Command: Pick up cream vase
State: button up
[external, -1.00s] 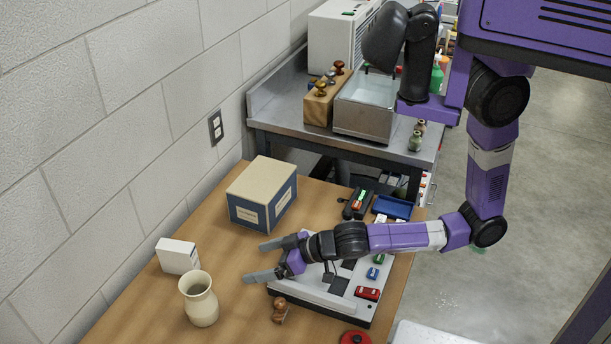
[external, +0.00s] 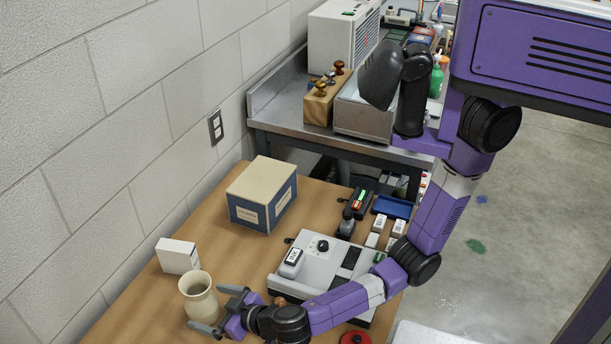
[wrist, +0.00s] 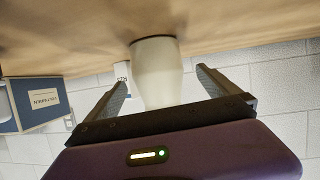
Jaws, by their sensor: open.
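The cream vase (external: 199,296) stands upright on the wooden table at the lower left in the external view. It has a wide rim and a rounded body. My gripper (external: 219,309) is open at its right side, with the fingertips close to the vase. In the wrist view, the vase (wrist: 157,70) appears between the two spread fingers of my gripper (wrist: 160,85). Its lower part in that view is hidden behind the gripper body. I cannot tell whether a finger touches it.
A white box (external: 178,256) stands just behind the vase near the wall. A blue and cream box (external: 262,196) stands further back. A grey device (external: 322,262) lies behind my forearm, and a red round object (external: 355,338) is at the front edge. The table (external: 135,310) left of the vase is clear.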

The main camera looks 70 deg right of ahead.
aim_at(201, 304)
jog(key=x, duration=0.5)
jog(key=shift+s+d+f+p, duration=0.15)
jog(key=shift+f+p, duration=0.05)
jog(key=shift+p, duration=0.2)
jog(key=shift+c, duration=0.2)
jog(key=c, duration=1.7)
jog(key=shift+r, duration=0.15)
